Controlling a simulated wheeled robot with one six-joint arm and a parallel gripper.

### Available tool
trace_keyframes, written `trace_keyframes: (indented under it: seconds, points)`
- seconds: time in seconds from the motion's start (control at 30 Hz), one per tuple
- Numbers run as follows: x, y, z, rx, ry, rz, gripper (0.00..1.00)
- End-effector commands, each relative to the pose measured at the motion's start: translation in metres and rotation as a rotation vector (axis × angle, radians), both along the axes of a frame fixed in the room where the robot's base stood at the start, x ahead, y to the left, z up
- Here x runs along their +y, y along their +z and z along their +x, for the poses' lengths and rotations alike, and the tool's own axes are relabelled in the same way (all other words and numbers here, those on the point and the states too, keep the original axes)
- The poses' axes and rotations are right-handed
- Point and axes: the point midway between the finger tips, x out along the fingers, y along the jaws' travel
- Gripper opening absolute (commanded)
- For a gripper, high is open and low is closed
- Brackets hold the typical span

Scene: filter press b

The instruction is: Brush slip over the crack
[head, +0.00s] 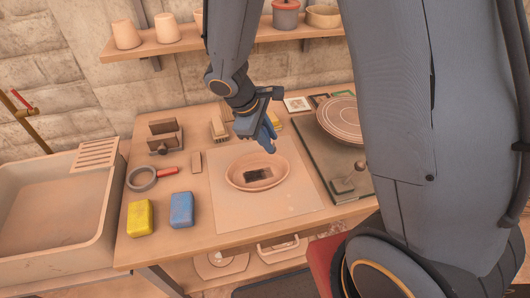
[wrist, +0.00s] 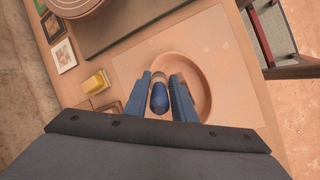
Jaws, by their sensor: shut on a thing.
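A shallow clay dish (head: 283,181) lies on a pale board on the table. It also shows in the wrist view (wrist: 209,102), beyond and right of my fingers. A small dark patch (head: 258,175) shows inside the dish; I cannot tell whether it is a crack, a mark or a shadow. My gripper (head: 270,128) is above the far side of the dish, apart from it. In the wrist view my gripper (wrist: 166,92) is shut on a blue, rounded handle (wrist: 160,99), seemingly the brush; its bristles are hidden. No slip pot is clearly identifiable.
The pale board (head: 287,206) has free room around the dish. A sink (head: 50,255) is further left. A banding wheel (head: 340,117) stands at the right.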

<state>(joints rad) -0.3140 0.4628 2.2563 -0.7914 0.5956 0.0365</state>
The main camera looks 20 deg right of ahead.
Motion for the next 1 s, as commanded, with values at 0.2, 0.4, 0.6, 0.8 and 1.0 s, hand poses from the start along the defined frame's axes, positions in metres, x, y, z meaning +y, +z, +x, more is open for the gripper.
trace_keyframes:
  seconds: [0.2, 0.4, 0.6, 0.8, 1.0]
  points:
    - [-0.004, -0.001, -0.013, -0.001, 0.006, 0.001, 0.01]
    - [-0.004, -0.008, -0.014, 0.0, 0.008, 0.0, 0.01]
    - [-0.004, -0.025, -0.014, 0.001, 0.008, 0.0, 0.01]
    - [-0.003, -0.043, -0.014, 0.0, 0.01, -0.001, 0.01]
    - [-0.003, -0.061, -0.014, 0.0, 0.01, 0.0, 0.01]
